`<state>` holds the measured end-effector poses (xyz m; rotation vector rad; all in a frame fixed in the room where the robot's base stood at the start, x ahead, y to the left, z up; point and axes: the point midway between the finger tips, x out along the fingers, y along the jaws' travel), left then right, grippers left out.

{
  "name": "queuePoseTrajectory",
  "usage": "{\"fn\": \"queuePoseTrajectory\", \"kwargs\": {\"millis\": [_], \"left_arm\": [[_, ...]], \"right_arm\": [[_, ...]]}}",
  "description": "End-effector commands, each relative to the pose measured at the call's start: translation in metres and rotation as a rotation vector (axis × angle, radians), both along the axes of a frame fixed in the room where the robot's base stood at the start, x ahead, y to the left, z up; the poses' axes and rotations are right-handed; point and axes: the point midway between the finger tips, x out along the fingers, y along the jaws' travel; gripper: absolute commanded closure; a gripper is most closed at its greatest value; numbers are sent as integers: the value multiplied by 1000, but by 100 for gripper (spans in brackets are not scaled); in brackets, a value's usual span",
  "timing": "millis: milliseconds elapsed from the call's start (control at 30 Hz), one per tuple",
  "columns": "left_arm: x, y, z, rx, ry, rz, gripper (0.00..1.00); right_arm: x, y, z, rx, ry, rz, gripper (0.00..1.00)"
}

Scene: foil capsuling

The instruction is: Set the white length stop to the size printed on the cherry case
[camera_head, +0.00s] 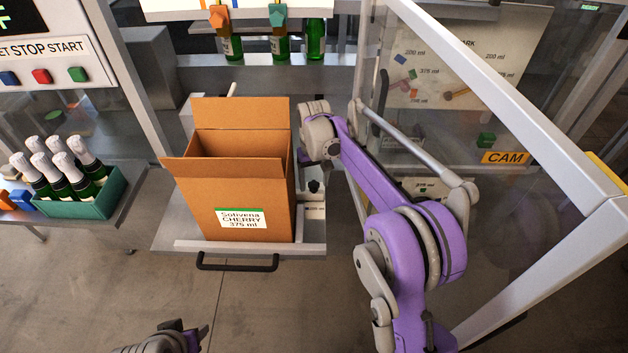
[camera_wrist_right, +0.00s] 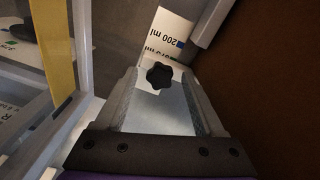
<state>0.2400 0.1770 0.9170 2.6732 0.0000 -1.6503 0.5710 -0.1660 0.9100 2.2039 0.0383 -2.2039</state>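The cherry case (camera_head: 240,185) is an open brown carton in the head view; its label reads "Solivena CHERRY 375 ml". Beside its right wall is a white part (camera_head: 313,210) with a black knob (camera_head: 314,187), mostly hidden by the case; I cannot tell whether this is the length stop. In the right wrist view, my right gripper (camera_wrist_right: 161,92) is open, with the black star knob (camera_wrist_right: 159,75) between its fingertips, apparently not gripped. A white scale (camera_wrist_right: 172,38) behind it reads "200 ml"; another marking is partly covered. A grey part of my left arm (camera_head: 165,340) shows at the bottom edge.
The case stands on a grey shelf with a black handle (camera_head: 237,266). A green crate (camera_head: 105,208) of bottles is at left. A glass guard with a pale frame (camera_head: 510,95) stands close on the right of my right arm. A button panel (camera_head: 45,60) is at upper left.

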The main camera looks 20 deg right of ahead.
Motion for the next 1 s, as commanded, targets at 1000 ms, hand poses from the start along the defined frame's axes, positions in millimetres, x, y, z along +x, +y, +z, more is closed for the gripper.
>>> {"fn": "queuePoseTrajectory", "kwargs": {"millis": [1000], "left_arm": [[3, 0, 9, 0, -5, 0, 50]], "right_arm": [[0, 0, 109, 0, 0, 0, 29]]}}
